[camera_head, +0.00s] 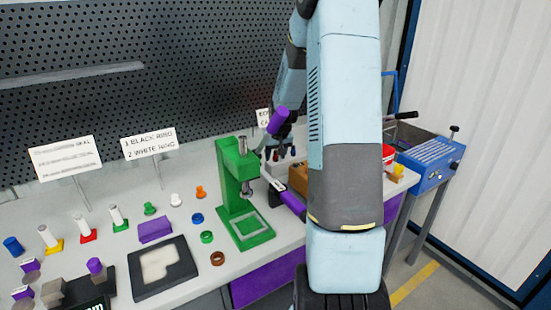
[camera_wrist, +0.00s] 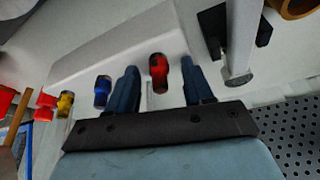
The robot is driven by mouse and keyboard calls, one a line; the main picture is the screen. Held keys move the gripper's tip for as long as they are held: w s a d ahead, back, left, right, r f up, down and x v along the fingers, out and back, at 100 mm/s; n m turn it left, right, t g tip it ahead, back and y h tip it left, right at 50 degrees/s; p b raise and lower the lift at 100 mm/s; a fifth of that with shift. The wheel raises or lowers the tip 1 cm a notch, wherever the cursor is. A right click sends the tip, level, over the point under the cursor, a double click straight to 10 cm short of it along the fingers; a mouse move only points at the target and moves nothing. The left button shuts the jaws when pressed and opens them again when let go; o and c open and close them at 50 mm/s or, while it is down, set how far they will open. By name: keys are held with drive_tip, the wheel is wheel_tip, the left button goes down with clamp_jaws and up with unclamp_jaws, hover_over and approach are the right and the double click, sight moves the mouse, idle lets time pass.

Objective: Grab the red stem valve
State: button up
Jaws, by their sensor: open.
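A red stem valve (camera_wrist: 158,75) with a dark end shows in the wrist view, between the two fingers of my gripper (camera_wrist: 158,66). My gripper is open. A gap shows on each side of the red valve, and I see no finger touching it. A similar blue piece (camera_wrist: 102,92) is just left of the left finger, and a yellow piece (camera_wrist: 65,103) is farther left.
A green press (camera_head: 238,195) stands left of my arm in the head view. Several small coloured parts lie on the white table. A grey cylinder (camera_wrist: 238,75) is close right of my right finger. Perforated panel (camera_head: 150,70) stands behind.

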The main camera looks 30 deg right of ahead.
drive_tip(key=shift+c, duration=0.4)
clamp_jaws()
drive_tip(key=shift+r, duration=0.1)
